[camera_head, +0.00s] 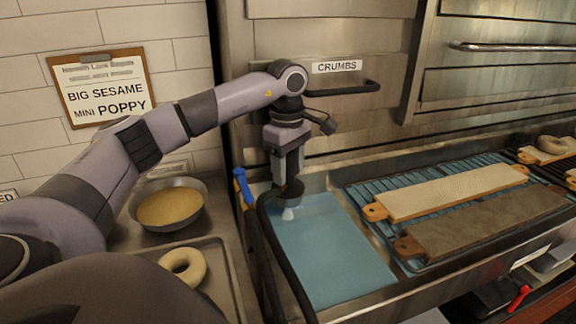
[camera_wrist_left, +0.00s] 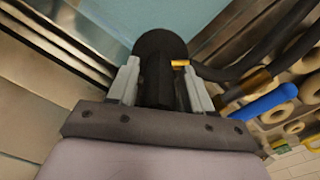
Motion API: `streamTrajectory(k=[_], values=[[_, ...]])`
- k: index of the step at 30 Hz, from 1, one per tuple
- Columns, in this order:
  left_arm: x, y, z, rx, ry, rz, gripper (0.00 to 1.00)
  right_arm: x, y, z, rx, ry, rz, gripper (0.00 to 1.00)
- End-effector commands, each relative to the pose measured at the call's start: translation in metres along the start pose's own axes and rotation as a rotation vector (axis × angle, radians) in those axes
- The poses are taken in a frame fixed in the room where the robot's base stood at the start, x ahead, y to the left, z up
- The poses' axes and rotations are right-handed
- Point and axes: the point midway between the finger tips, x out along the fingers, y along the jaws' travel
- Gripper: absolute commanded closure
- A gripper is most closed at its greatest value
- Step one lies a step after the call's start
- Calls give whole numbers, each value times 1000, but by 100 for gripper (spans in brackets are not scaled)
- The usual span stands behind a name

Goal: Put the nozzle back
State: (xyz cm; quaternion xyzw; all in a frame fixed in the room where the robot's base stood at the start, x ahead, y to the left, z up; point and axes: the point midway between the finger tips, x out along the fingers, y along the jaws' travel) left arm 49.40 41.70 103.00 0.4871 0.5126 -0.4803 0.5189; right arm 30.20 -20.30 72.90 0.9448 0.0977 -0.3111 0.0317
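My left gripper (camera_head: 288,178) points down over the left end of the metal basin. Its fingers are closed around the black nozzle (camera_head: 291,191), whose round dark head also shows between the fingers in the left wrist view (camera_wrist_left: 160,48). A small pale patch shows just under the nozzle, above the light blue surface (camera_head: 330,260); I cannot tell if it is spray. A black hose (camera_head: 283,262) curves along the basin's left edge. A blue handle (camera_head: 243,188) stands left of the gripper and shows in the left wrist view (camera_wrist_left: 265,102). My right gripper is out of view.
Two long boards, one pale (camera_head: 455,190) and one dark (camera_head: 480,226), lie on a rack right of the blue surface. A bowl (camera_head: 170,205) and a tray with a bagel (camera_head: 183,266) stand left. A "CRUMBS" drawer handle (camera_head: 345,89) juts out behind the gripper.

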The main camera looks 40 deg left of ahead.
Motion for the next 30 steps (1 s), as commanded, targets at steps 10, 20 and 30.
streamTrajectory(k=[10,20,30], values=[[0,0,0,0,0,0,42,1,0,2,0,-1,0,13],[-36,2,1,1,-2,5,42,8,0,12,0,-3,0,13],[-70,1,0,0,0,-1,42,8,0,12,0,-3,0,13]])
